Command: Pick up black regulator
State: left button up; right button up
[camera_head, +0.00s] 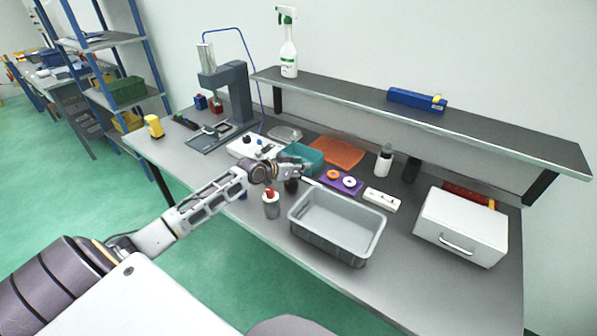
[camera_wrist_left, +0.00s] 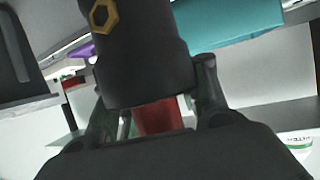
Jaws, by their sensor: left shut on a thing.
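The black regulator (camera_wrist_left: 145,55) fills the upper middle of the left wrist view, a thick dark cylinder with a gold hexagonal fitting. My left gripper (camera_wrist_left: 156,100) is shut on it, one finger on each side. In the head view the left gripper (camera_head: 296,172) is over the bench, between the teal bin and the grey tray. The dark regulator (camera_head: 291,186) shows just below it, partly hidden by the gripper. I cannot tell whether it touches the bench. A red patch shows between the fingers; I cannot tell what it belongs to. My right gripper is not in view.
The empty grey tray (camera_head: 338,225) is right of the gripper. A red-capped bottle (camera_head: 271,205) stands close in front. The teal bin (camera_head: 304,158), purple block (camera_head: 342,183) and white block (camera_head: 381,200) are nearby. A white case (camera_head: 461,226) stands right, below the shelf (camera_head: 430,120).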

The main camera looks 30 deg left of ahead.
pick_arm(q)
notch_tip(320, 180, up, 8)
jog(key=shift+r+b, duration=0.15)
jog(key=shift+b, duration=0.2)
jog(key=shift+r, duration=0.1)
dwell(0.5)
